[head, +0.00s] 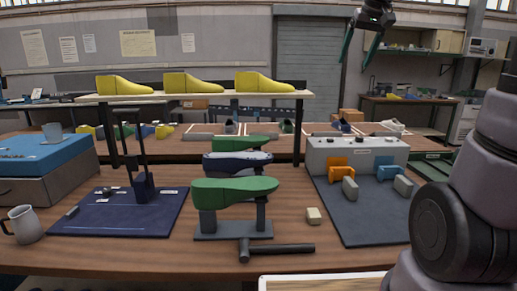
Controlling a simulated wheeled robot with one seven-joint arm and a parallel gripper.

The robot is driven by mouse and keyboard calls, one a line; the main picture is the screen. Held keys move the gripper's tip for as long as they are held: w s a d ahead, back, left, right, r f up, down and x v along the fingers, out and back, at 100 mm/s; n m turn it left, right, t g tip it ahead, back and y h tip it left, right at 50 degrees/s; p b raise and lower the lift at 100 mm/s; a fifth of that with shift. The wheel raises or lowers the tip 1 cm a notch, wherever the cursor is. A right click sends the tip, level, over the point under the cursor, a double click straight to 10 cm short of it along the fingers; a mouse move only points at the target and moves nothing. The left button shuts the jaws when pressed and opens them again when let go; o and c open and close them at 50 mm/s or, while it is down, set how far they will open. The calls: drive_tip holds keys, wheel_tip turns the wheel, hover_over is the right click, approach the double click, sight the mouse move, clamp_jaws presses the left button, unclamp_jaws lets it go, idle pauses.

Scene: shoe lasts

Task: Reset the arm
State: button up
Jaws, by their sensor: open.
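My gripper (361,46) hangs at the top of the head view, right of centre, high above the table and in front of the grey shutter. Its two fingers are spread apart with nothing between them. My arm's thick links fill the right edge of the view. A green shoe last (235,189) rests level on a dark stand (233,230) near the front of the table (120,256). A dark blue last (236,161) and another green last (240,143) sit behind it. My gripper is apart from all of them.
Three yellow lasts, among them one at left (125,85), stand on a raised shelf (200,95). A grey machine (357,154) with orange and blue clamps is at right. A blue mat (120,215) and a mug (24,224) are at left. A small beige block (314,216) lies right of the stand.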

drive_tip(key=s+a+f+m, duration=0.1)
drive_tip(key=s+f, duration=0.1)
drive_tip(key=s, duration=0.5)
drive_tip(key=s+a+f+m+t, duration=0.1)
drive_tip(key=s+f, duration=0.2)
drive_tip(key=s, duration=0.4)
drive_tip(key=s+a+f+m, duration=0.1)
drive_tip(key=s+f, duration=0.2)
drive_tip(key=s, duration=0.5)
drive_tip(key=shift+f+m+y, duration=0.15)
drive_tip(key=shift+m+y, duration=0.15)
drive_tip(key=shift+y, duration=0.1)
drive_tip(key=shift+d, duration=0.1)
